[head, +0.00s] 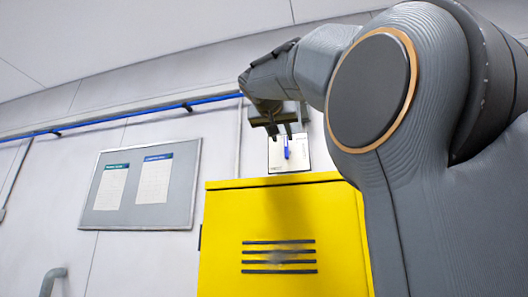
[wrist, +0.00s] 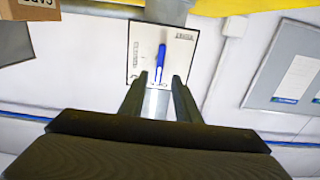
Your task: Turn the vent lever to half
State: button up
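The vent lever is a slim blue handle (head: 286,149) on a pale square plate (head: 303,158) on the wall above the yellow cabinet. In the wrist view the lever (wrist: 160,60) stands close to upright on the plate (wrist: 180,48), whose small markings are too small to read. My gripper (head: 279,127) is in front of and slightly above the lever in the head view. In the wrist view my gripper (wrist: 165,80) has its two fingers apart, with nothing held. The lever's lower end shows near the gap between the fingertips; I cannot tell whether they touch it.
The yellow cabinet (head: 225,235) with dark slots stands below the plate. A grey notice board (head: 182,209) with two sheets hangs to the left. A blue pipe (head: 118,117) runs along the wall. A cardboard box (wrist: 30,10) shows in the wrist view's top left corner.

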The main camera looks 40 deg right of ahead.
aim_at(286, 144)
jog(key=p+x, duration=0.2)
jog(key=x, duration=0.3)
jog(key=shift+w+d, duration=0.15)
jog(key=shift+d, duration=0.15)
jog(key=shift+c, duration=0.5)
grip_shut()
